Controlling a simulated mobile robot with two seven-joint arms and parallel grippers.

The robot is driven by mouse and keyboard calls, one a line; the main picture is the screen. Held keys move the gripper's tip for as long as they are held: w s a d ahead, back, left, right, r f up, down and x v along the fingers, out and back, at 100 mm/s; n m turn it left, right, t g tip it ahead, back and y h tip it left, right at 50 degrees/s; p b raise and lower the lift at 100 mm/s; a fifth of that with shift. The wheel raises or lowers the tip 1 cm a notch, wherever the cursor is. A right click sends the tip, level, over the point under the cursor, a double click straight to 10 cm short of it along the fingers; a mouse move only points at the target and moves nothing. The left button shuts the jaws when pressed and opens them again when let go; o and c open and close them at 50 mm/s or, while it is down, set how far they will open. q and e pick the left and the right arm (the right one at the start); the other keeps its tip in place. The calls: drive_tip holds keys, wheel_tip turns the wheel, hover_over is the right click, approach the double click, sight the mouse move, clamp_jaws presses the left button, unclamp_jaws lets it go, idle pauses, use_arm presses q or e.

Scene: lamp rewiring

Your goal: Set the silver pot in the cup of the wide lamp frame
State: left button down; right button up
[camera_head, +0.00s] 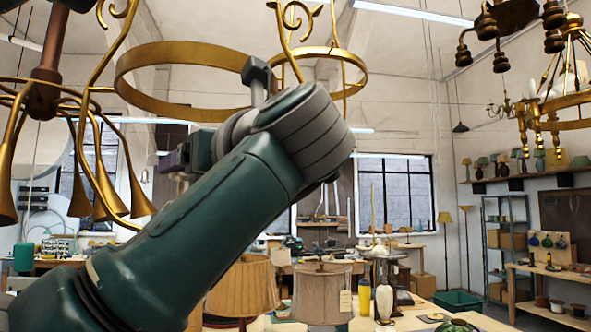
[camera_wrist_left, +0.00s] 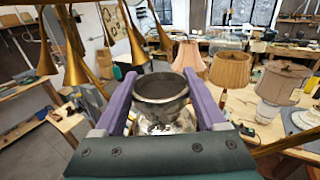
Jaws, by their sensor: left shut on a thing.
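The silver pot (camera_wrist_left: 162,88) is upright between the purple fingers of my left gripper (camera_wrist_left: 158,78) in the left wrist view. Its open, dark mouth faces up. The gripper is shut on its sides. In the head view my raised green arm hides the pot; a little of the purple gripper (camera_head: 174,160) shows at its far side. A wide brass ring (camera_head: 185,52) with curled arms hangs at upper left, probably the wide lamp frame. I cannot make out its cup. My right gripper is not in view.
Brass trumpet-shaped shades (camera_head: 107,190) hang at the left. A second brass ring (camera_head: 350,62) hangs behind my wrist. Pleated lampshades (camera_head: 243,286) stand on a bench below. A brass chandelier (camera_head: 565,105) hangs at the right.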

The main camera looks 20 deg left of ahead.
use_arm(q)
drive_tip(key=shift+f+b, duration=0.15)
drive_tip(key=shift+b, duration=0.3)
idle(0.3)
unclamp_jaws()
